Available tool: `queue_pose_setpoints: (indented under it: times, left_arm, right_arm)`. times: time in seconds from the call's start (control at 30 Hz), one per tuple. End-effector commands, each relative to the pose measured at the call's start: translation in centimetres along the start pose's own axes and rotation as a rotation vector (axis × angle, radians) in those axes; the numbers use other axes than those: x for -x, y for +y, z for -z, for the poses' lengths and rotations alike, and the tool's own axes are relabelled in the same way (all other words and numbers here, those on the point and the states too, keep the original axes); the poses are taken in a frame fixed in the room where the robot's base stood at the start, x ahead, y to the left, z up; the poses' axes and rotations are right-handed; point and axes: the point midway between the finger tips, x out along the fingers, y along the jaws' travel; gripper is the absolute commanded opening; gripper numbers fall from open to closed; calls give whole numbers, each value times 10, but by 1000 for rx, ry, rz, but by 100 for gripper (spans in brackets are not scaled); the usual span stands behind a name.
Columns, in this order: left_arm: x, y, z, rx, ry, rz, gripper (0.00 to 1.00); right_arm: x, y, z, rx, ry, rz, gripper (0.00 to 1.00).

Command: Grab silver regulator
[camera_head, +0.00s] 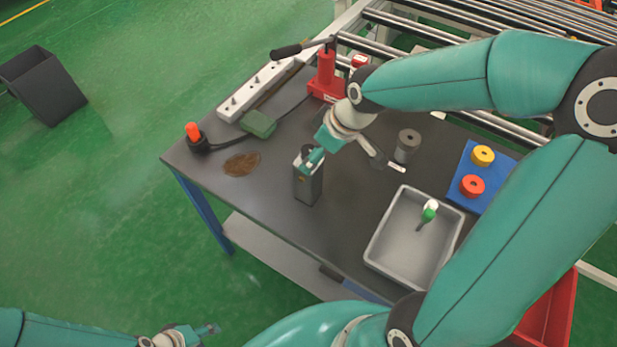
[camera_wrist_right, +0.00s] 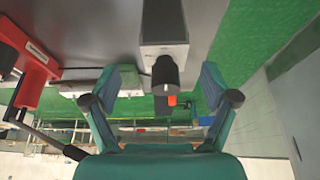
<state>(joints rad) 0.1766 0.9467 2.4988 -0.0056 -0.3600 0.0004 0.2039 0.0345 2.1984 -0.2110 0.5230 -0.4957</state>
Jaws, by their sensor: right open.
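The silver regulator (camera_head: 308,184) is a grey box with a black knob, standing upright near the front left of the dark table (camera_head: 265,208). In the right wrist view the regulator (camera_wrist_right: 164,27) is at the top centre, its black knob pointing into the gap between the fingers. My right gripper (camera_head: 318,157) is at the regulator's top and partly covers it. In the wrist view the right gripper (camera_wrist_right: 161,88) is open, with one finger on each side of the knob and nothing held. My left gripper (camera_head: 203,331) is low at the left, away from the table; its opening is unclear.
A green block (camera_head: 259,124), an orange-topped black item (camera_head: 195,137) and a brown stain (camera_head: 241,164) are behind and left. A red jack (camera_head: 326,78) is at the back. A grey cylinder (camera_head: 407,146) and a grey tray (camera_head: 378,250) are right.

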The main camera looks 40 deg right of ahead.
Motion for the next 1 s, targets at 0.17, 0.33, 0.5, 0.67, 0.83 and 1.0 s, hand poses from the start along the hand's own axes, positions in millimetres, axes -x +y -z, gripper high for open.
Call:
queue_pose_setpoints:
  times: [0.17,0.33,0.5,0.67,0.83,1.0]
  left_arm:
    - [3,1,0,0,0,0,48]
    - [10,4,0,0,0,0,48]
    - [10,4,0,0,0,0,48]
    - [9,3,0,0,0,0,48]
    - [9,3,0,0,0,0,48]
    - [9,3,0,0,0,0,48]
  right_arm:
    - [-10,-2,0,1,-3,2,85]
    - [-33,-6,0,0,-5,4,85]
    - [-52,-5,0,-1,-2,2,85]
    - [-54,-5,1,-1,1,0,85]
    - [-54,-5,1,-1,1,0,74]
    - [-54,-5,1,-1,1,0,45]
